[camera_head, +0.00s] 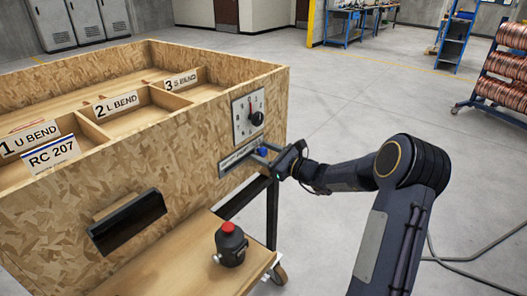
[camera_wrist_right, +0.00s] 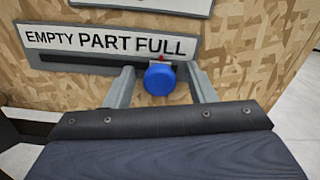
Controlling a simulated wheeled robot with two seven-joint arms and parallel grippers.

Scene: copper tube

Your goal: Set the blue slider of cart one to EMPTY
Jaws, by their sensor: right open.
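The blue slider knob (camera_wrist_right: 160,78) sits under the word FULL, at the right end of the dark slot of the label plate (camera_wrist_right: 110,38), which reads EMPTY, PART, FULL. A small red mark shows just above the knob. In the head view the plate (camera_head: 238,160) is on the near side of the plywood cart (camera_head: 200,140), with the knob (camera_head: 262,151) at its right end. My right gripper (camera_head: 270,157) is open, with one finger on each side of the knob. I cannot tell whether either finger touches it. My left gripper is out of view.
A dial panel (camera_head: 249,116) with a dark knob is above the slider plate. A dark handle slot (camera_head: 127,222) is to the left. A dark canister with a red top (camera_head: 231,245) stands on the lower shelf. The floor to the right is mostly clear, with a cable.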

